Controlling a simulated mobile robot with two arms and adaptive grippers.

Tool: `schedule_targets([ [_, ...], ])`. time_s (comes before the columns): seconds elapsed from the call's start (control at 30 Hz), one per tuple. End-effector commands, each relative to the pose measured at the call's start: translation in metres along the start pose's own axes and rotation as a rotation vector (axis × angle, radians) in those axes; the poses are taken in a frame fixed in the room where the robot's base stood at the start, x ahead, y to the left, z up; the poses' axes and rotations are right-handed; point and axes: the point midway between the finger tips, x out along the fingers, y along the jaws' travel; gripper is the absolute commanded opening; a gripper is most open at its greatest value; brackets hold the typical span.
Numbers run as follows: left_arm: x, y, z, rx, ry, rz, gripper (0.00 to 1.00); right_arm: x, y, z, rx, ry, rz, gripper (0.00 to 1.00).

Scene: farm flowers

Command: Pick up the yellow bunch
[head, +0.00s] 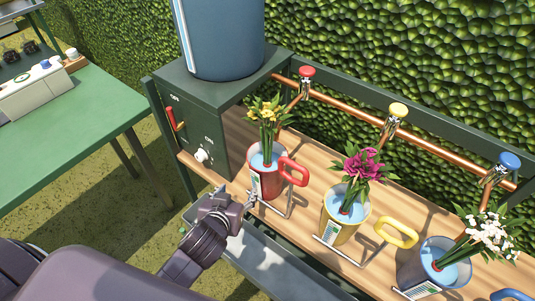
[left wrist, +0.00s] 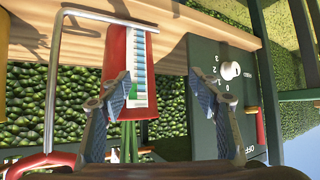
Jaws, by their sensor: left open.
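The yellow bunch (head: 268,112) stands upright in a red jug (head: 268,183) on the wooden shelf, with its stems in water. My left gripper (head: 249,206) is open and empty, low at the front left of the red jug, below the blooms. In the left wrist view, which looks upside down, my open fingers (left wrist: 160,88) frame part of the red jug (left wrist: 117,60) with its striped label. Green stems (left wrist: 126,140) show beyond the jug's rim there; the blooms are hidden. My right gripper is not in view.
A wire holder (head: 287,205) surrounds the red jug. A yellow jug (head: 345,225) with magenta flowers and a blue-grey jug (head: 428,262) with white flowers stand to the right. A copper pipe with taps (head: 397,112) runs behind. A green control box (left wrist: 222,100) stands beside the red jug.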

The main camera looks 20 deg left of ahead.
Motion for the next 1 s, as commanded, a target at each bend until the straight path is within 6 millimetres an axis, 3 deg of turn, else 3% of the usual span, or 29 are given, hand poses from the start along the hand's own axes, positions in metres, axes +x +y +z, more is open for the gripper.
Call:
schedule_targets([
  [0.03,-0.008,0.008,-0.041,-0.042,0.11,0.025,0.56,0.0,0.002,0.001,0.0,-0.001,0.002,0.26],
  [0.1,-0.022,0.019,-0.086,-0.105,0.241,0.07,0.56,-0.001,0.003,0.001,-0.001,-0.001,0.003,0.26],
  [0.2,-0.04,0.037,-0.132,-0.17,0.38,0.148,0.56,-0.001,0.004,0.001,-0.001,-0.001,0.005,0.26],
  [0.3,-0.054,0.05,-0.16,-0.209,0.465,0.216,0.56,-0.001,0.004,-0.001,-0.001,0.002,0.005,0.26],
  [0.47,-0.061,0.061,-0.18,-0.236,0.518,0.268,0.56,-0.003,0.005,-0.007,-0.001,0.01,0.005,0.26],
  [0.8,-0.02,0.071,-0.207,-0.238,0.519,0.27,0.56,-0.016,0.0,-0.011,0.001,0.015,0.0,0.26],
  [1.0,-0.008,0.073,-0.212,-0.239,0.517,0.27,0.56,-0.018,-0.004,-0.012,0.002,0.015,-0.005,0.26],
])
